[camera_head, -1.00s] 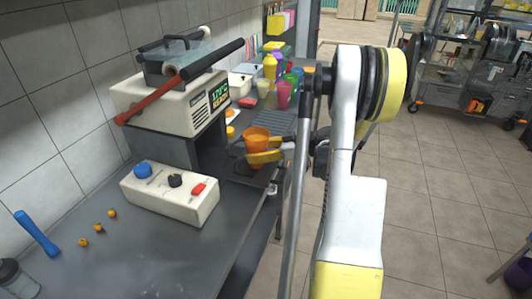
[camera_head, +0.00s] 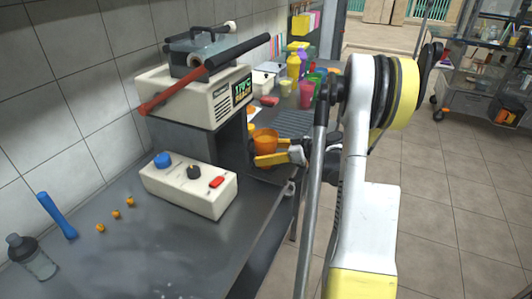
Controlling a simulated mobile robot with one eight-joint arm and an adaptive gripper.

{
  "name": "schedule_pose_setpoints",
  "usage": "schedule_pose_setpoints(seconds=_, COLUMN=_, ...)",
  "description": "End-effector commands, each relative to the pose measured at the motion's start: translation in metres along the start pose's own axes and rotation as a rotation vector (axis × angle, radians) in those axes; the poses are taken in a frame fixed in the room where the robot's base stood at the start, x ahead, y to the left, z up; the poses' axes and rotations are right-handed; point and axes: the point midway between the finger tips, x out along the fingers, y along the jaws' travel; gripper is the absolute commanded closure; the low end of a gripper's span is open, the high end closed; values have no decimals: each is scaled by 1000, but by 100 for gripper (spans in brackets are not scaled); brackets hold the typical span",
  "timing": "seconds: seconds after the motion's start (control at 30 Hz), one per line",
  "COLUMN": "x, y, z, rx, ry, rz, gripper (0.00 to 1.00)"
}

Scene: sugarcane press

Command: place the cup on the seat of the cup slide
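The orange cup (camera_head: 264,139) is beside the dark stand under the press (camera_head: 202,97), at its right side. My gripper (camera_head: 262,152) reaches in from the right with its yellow fingers on the cup, one in front of it and one behind, and appears shut on it. The cup looks roughly upright. The cup slide and its seat cannot be made out; the area under the cup is dark and partly covered by the cup, fingers and press stand. Whether the cup's base touches anything cannot be told.
A control box (camera_head: 190,185) with knobs stands in front of the press. A red-handled lever (camera_head: 172,95) juts left. A blue tool (camera_head: 57,215), a bottle (camera_head: 33,257) and small orange pieces lie at front left. Colored cups (camera_head: 306,93) stand behind. The counter front is clear.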

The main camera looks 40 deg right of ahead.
Motion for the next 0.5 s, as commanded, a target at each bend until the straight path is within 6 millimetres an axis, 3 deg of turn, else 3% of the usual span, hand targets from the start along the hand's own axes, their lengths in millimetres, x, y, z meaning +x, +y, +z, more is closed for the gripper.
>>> schedule_pose_setpoints(seconds=0.37, x=-2, y=0, z=-6, rx=0, ry=0, rz=0, gripper=19)
schedule_pose_setpoints(seconds=0.5, x=-26, y=1, z=-6, rx=1, ry=0, rz=4, gripper=19)
